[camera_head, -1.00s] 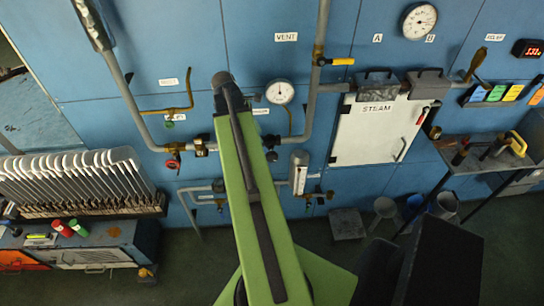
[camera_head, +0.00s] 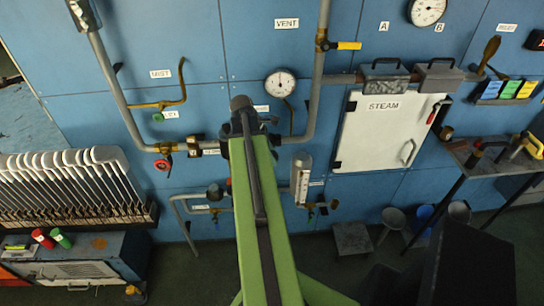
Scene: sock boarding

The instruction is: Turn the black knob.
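I cannot pick out the black knob with certainty. A small dark part (camera_head: 273,138) shows just right of my green arm's far end, on or near the horizontal pipe; I cannot tell whether it is a knob or part of my arm. My arm reaches up the middle of the view towards the blue wall panel (camera_head: 200,100) and hides part of the pipework. My gripper is not visible. A red round valve (camera_head: 163,165) sits on the pipe to the left.
A white STEAM door (camera_head: 380,135) is right of a round gauge (camera_head: 280,84). Some floor is clear below the panel.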

